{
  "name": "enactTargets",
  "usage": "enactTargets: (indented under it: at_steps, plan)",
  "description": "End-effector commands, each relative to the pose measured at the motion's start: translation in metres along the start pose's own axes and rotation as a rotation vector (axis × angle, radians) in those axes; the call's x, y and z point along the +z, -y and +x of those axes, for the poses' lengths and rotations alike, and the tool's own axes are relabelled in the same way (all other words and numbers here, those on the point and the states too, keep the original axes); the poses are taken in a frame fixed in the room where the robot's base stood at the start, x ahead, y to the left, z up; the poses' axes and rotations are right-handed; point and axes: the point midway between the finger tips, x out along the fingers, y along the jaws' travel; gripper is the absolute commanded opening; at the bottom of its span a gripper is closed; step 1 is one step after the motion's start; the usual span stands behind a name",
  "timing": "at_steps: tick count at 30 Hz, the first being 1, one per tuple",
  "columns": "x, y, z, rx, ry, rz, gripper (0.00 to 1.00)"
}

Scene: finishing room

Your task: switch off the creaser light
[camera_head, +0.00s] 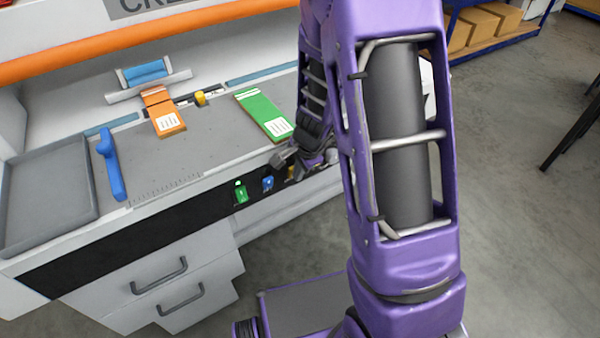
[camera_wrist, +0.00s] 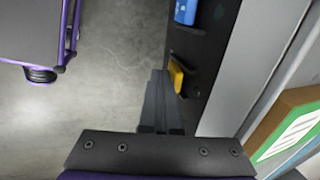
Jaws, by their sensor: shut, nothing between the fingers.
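The creaser's black front panel (camera_head: 130,235) carries a green switch (camera_head: 240,191), a blue switch (camera_head: 267,183) and a yellow switch (camera_head: 291,173). The yellow one is partly hidden by my arm. I cannot read which switch is for the light. In the wrist view the blue switch (camera_wrist: 186,12) is at the top, and the yellow switch (camera_wrist: 176,75) sticks out beside my fingertips. My gripper (camera_wrist: 159,76) is shut and empty, its tips right by the yellow switch; I cannot tell whether they touch. In the head view my gripper (camera_head: 284,157) is at the panel's upper edge.
On the creaser's grey top lie an orange card (camera_head: 166,122), a green card (camera_head: 265,115), a blue-handled tool (camera_head: 111,165) and a yellow knob (camera_head: 200,98). A grey tray (camera_head: 45,200) is at left. Drawers (camera_head: 160,275) are below. Floor at right is open.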

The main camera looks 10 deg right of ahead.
Motion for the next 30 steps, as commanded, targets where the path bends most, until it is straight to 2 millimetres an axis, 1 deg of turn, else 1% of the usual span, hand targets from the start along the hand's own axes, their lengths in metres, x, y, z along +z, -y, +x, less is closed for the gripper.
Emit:
enactTargets:
  at_steps: [8,18,30]
  plan:
    - [0.0,0.0,-0.003,0.0,-0.001,0.0,0.0]
    - [0.0,0.005,-0.017,-0.001,-0.001,0.0,0.0]
    - [-0.001,0.005,-0.016,-0.001,-0.001,0.0,0.0]
